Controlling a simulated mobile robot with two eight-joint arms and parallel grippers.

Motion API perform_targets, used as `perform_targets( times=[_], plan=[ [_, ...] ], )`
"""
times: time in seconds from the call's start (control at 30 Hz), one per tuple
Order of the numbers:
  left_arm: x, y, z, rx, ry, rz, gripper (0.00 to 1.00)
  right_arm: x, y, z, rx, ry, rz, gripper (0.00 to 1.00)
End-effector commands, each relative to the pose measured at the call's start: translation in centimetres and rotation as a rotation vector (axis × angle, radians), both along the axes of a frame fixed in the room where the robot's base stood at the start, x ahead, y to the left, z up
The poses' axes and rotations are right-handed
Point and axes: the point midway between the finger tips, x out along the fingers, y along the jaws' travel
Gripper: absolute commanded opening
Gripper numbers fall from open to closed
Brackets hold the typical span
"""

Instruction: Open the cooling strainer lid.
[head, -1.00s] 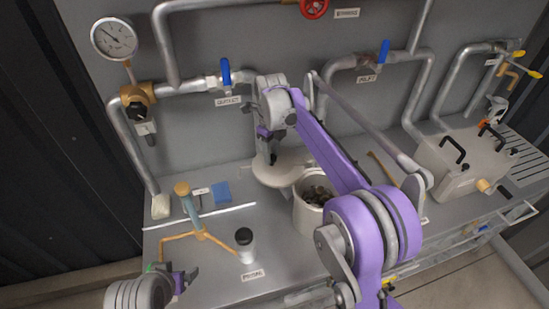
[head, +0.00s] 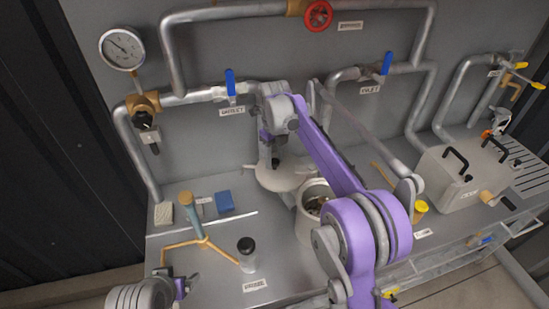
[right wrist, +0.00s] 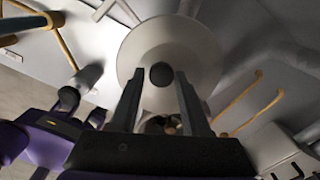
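The cooling strainer lid (right wrist: 190,52) is a pale round disc with a dark knob (right wrist: 160,74) at its middle. In the head view the pale strainer top (head: 290,178) sits at the back of the bench, partly hidden by my right arm. My right gripper (right wrist: 159,85) is over the lid with its two fingers apart, and the knob shows between the fingertips. I cannot tell whether the fingers touch it. In the head view my right gripper (head: 271,158) points down at the strainer. My left gripper (head: 178,284) is low at the left, fingers apart and empty.
A white bucket (head: 306,219) with dark contents stands in front of the strainer. A black-capped cup (head: 248,255), a tan-handled tool (head: 203,240) and a blue sponge (head: 225,201) lie to the left. A grey box (head: 455,184) stands at the right. Pipes with blue valve handles (head: 230,82) run behind.

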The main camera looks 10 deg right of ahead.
Motion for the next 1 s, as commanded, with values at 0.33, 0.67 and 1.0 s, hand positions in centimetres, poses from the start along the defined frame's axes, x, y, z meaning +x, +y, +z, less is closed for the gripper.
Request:
perform_targets(
  times=[0.33, 0.67, 1.0],
  plan=[
    [0.0, 0.0, 0.0, 0.000, 0.000, 0.000, 0.83, 0.0, 0.0, 0.0, 0.000, 0.000, 0.000, 0.69],
    [0.3, 0.0, 0.5, 0.000, -0.006, 0.000, 0.83, 0.1, 0.0, 4.0, 0.000, -0.001, 0.001, 0.69],
    [0.7, 0.0, 1.0, 0.000, -0.013, 0.000, 0.83, 0.0, 0.0, 9.8, 0.001, -0.001, 0.000, 0.69]
  ],
)
